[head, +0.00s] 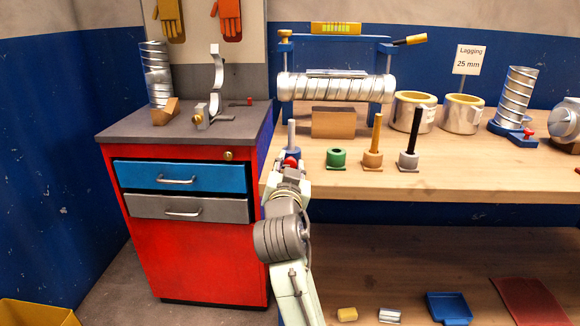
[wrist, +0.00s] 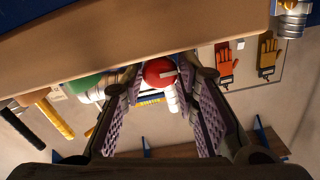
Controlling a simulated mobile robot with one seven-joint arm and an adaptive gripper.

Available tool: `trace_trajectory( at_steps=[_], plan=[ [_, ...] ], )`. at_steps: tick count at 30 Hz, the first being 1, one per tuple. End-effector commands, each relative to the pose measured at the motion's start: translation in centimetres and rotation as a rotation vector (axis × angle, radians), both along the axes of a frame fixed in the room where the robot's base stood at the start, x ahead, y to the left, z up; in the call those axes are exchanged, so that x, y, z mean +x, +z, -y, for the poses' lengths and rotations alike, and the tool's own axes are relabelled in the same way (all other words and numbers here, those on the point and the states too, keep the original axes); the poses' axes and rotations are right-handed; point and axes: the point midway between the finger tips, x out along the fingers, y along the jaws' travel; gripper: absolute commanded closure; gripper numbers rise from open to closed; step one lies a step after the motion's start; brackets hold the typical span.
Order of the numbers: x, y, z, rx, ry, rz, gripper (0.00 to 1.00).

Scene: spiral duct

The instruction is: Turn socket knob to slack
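A red knob (head: 291,162) sits low at the front of the blue socket (head: 293,154), which holds an upright grey post (head: 292,133). In the wrist view the red knob (wrist: 157,72) is round with a pale pointer mark across its face. My gripper (head: 290,168) is at the bench's front edge, right by the knob. In the wrist view my gripper (wrist: 163,80) has its fingers spread, with the knob between or just beyond the tips. A gap shows at the right finger; contact on the left is unclear. No slack label is readable.
A green socket (head: 336,158), a tan socket with a yellow-handled tool (head: 375,135) and one with a black handle (head: 408,135) stand to the right. Behind is a spiral duct (head: 335,87) on a blue frame. A red cabinet (head: 195,255) stands left.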

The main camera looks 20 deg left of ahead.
Motion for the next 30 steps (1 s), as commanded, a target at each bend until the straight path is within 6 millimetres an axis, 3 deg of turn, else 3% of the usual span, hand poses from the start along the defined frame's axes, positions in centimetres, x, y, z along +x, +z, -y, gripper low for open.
trace_trajectory(
  at_steps=[11,17,30],
  plan=[
    [-0.01,-0.01,0.00,0.000,0.000,0.000,0.99],
    [-0.01,0.04,-0.01,-0.036,0.000,0.009,1.00],
    [-0.03,0.02,-0.11,-0.398,0.000,0.114,1.00]
  ],
)
